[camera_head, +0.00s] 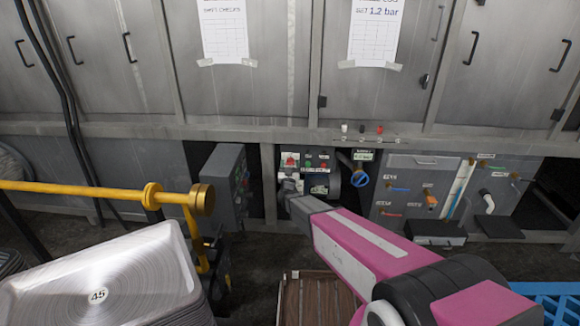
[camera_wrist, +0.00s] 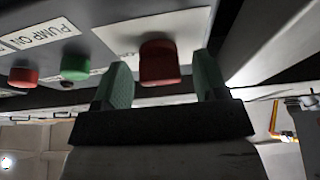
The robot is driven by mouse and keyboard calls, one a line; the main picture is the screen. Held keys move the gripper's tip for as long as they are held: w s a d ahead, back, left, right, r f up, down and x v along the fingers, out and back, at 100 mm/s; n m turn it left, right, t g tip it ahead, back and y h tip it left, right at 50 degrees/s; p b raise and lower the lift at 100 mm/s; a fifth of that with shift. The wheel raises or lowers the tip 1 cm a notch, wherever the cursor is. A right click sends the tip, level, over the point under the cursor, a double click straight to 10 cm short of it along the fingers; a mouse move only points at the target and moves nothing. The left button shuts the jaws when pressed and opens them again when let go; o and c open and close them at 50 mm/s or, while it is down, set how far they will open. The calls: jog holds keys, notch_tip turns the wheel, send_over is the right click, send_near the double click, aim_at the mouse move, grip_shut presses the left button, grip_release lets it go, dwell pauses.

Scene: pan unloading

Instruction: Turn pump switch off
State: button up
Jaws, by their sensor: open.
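The control panel (camera_head: 318,186) is low on the grey machine front in the head view. A large red switch (camera_head: 291,160) is at its upper left, with a pale plate around it. In the wrist view this red switch (camera_wrist: 160,62) is between the green fingers of my gripper (camera_wrist: 162,72). My gripper is open, with a visible gap between each finger and the switch. I cannot tell the switch's setting. A label reading "PUMP ON" (camera_wrist: 55,33) is at the upper left there. In the head view my gripper (camera_head: 289,184) is just below the switch.
Smaller green (camera_wrist: 75,67) and red (camera_wrist: 23,76) buttons are left of the switch in the wrist view. A grey box (camera_head: 226,185) and a yellow rail (camera_head: 90,189) are left. A metal pan (camera_head: 130,270) is front left.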

jog(key=c, duration=0.9)
jog(key=shift+n+y, duration=0.4)
jog(key=shift+n, duration=0.2)
jog(key=n+y, duration=0.1)
jog(key=n, duration=0.1)
jog(key=n+y, duration=0.1)
jog(key=n, duration=0.2)
jog(key=shift+d+n+y, duration=0.1)
jog(key=shift+n+y, duration=0.2)
jog(key=shift+y, duration=0.1)
jog(key=n+g+y, duration=0.1)
jog(key=n, duration=0.2)
jog(key=n+g+y, duration=0.1)
jog(key=n, duration=0.2)
jog(key=shift+r+y, duration=0.1)
jog(key=shift+y, duration=0.2)
jog(key=n+g, duration=0.1)
jog(key=n, duration=0.1)
jog(key=n+y, duration=0.1)
jog(key=n, duration=0.2)
jog(key=shift+g, duration=0.4)
jog(key=n+g, duration=0.1)
jog(key=n, duration=0.3)
jog(key=shift+r+g, duration=0.1)
jog(key=shift+g, duration=0.3)
jog(key=shift+n, duration=0.5)
